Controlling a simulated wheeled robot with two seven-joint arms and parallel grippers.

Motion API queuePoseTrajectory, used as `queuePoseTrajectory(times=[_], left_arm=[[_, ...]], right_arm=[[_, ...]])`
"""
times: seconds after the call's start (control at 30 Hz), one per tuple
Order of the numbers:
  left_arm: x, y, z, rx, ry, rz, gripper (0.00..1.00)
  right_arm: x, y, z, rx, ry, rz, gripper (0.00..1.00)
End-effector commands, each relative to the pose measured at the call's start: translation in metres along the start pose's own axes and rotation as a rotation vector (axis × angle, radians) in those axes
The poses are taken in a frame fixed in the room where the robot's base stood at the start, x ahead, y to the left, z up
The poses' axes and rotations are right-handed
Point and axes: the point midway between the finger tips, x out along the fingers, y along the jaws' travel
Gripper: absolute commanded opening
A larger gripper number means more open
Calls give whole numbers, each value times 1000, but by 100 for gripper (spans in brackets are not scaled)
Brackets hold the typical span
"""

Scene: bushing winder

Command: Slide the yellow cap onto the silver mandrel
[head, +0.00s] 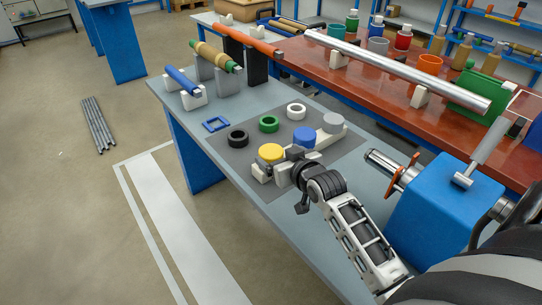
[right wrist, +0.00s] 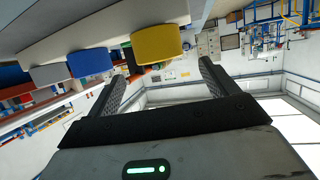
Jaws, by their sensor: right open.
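The yellow cap (head: 271,153) sits at the near end of a white holder (head: 335,138), beside a blue and a grey cap. My right gripper (head: 290,168) is close to the yellow cap on its near right side, partly hidden by its own wrist. In the right wrist view, the gripper (right wrist: 167,85) is open and empty. The yellow cap (right wrist: 157,45) is beyond the fingertips, off toward the left finger. A long silver bar (head: 400,70) rests on white supports; a short silver stub (head: 382,162) projects from a blue machine. I cannot tell which is the mandrel. My left gripper is not in view.
A blue cap (head: 304,137) and grey cap (head: 332,122) stand in the same holder. Black (head: 238,138), green (head: 269,124) and white rings (head: 296,111) lie on the dark mat. The blue machine (head: 440,215) stands to the right. The grey table's near part is clear.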

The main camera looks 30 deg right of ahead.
Motion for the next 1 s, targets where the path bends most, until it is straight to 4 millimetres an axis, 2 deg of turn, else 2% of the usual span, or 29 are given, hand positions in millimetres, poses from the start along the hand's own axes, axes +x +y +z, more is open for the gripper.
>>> queuePoseTrajectory(times=[0.1, 0.37, 0.6, 0.73, 0.93, 0.97, 1.0], left_arm=[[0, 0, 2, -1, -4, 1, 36], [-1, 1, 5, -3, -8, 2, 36], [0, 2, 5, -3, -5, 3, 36], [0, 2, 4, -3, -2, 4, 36], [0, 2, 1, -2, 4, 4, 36], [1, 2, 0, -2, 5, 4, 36], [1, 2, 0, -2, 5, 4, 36]], right_arm=[[17, 0, 0, 0, 1, -1, 86], [36, 0, 2, -1, -1, -1, 86], [70, 0, 6, -1, 0, -1, 86], [77, 0, 6, -1, 0, -1, 86], [77, 0, 7, -2, -1, -1, 86], [77, 0, 7, -2, -1, -1, 80], [77, 0, 7, -2, -1, -1, 69]])
